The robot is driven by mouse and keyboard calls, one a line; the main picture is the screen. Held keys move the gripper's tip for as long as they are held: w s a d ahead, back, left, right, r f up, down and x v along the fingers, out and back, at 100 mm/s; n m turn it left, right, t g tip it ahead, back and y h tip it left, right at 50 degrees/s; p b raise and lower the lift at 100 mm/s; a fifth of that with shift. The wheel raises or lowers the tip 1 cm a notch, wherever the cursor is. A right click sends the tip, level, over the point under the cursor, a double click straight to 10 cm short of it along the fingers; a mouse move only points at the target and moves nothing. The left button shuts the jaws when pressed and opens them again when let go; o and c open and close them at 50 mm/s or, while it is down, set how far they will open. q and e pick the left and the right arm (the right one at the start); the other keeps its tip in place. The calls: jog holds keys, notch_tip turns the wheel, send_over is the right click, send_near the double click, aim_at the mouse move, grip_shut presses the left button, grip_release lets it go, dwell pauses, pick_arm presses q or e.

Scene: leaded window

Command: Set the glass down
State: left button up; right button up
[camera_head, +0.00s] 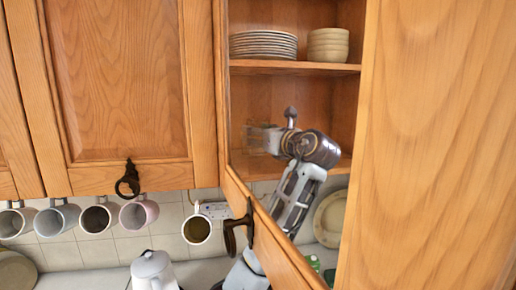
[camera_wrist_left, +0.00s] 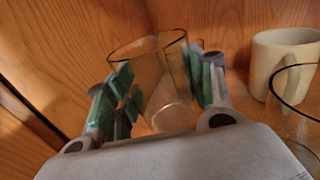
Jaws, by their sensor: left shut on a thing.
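The glass (camera_wrist_left: 160,72) is a clear tumbler, seen in the left wrist view between the green-padded fingers of my left gripper (camera_wrist_left: 155,92). The gripper is shut on it. In the head view my left gripper (camera_head: 283,140) is inside the wall cupboard, below its middle shelf (camera_head: 295,68), with the glass faint at its left end. I cannot tell whether the base of the glass touches a surface. My right gripper is in neither view.
In the wrist view a cream mug (camera_wrist_left: 282,52) and another clear glass (camera_wrist_left: 297,100) stand at the right. Stacked plates (camera_head: 263,45) and bowls (camera_head: 328,45) fill the shelf above. A door rail (camera_head: 272,235) with a dark handle crosses in front of my arm. Several mugs hang at left.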

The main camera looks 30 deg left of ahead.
pick_arm(q)
jog(key=shift+f, duration=0.1)
jog(key=shift+f, duration=0.55)
jog(key=shift+f+p, duration=0.4)
jog(key=shift+f, duration=1)
jog(key=shift+f, duration=0.15)
jog(key=o, duration=1.1)
jog(key=shift+o, duration=0.2)
